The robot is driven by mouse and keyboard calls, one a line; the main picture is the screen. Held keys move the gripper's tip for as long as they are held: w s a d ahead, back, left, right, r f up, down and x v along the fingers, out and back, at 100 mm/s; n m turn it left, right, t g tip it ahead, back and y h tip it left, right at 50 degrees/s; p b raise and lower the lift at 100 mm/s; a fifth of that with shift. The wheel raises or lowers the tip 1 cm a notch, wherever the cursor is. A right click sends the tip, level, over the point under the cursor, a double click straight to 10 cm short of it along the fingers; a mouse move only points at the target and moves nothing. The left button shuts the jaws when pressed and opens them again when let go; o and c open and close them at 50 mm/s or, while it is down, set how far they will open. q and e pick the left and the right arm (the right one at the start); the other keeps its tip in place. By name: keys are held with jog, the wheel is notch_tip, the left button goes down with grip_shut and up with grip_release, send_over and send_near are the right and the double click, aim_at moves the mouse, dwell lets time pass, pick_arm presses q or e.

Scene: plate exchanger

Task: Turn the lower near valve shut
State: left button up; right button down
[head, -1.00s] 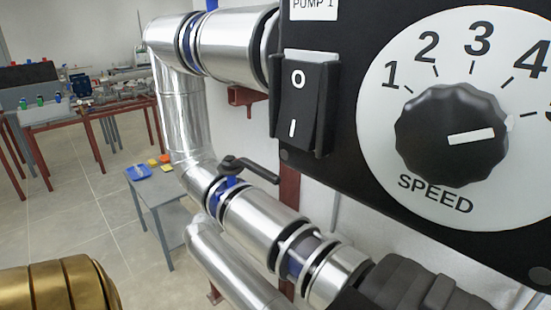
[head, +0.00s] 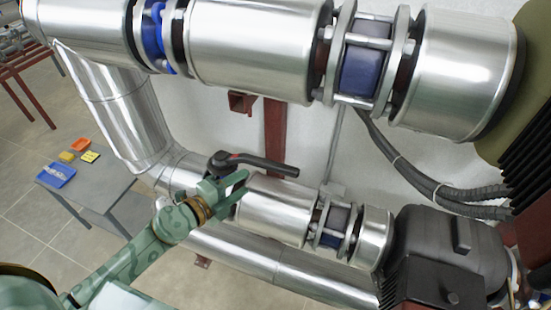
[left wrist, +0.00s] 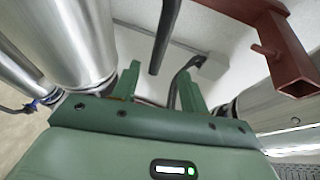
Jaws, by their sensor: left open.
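The lower valve has a black lever handle (head: 262,163) on the lower silver pipe, in the middle of the head view. The lever points right, roughly along the pipe. My green left gripper (head: 230,186) is open, just below and in front of the lever near its pivot end. In the left wrist view a dark bar, seemingly the lever (left wrist: 164,35), comes down from the top to the gap between my open fingers (left wrist: 160,82). I cannot tell whether they touch it. The valve body is partly hidden behind my gripper. My right gripper is not in view.
A thick upper pipe (head: 255,50) runs above the valve. Another pipe (head: 235,255) runs below. A black pump motor (head: 445,250) stands at right. A grey table (head: 105,190) with a blue tray (head: 55,175) is at left. A red bracket (left wrist: 285,60) shows in the left wrist view.

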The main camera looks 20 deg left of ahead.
aim_at(268, 168)
pick_arm(q)
jog(key=b+x, duration=0.1)
jog(key=x, duration=1.2)
jog(key=shift+d+f+b, duration=0.1)
jog(key=shift+f+b, duration=0.05)
jog(key=shift+b, duration=0.25)
jog(key=shift+w+d, duration=0.2)
jog(key=shift+w, duration=0.2)
jog(key=shift+c, duration=0.5)
grip_shut()
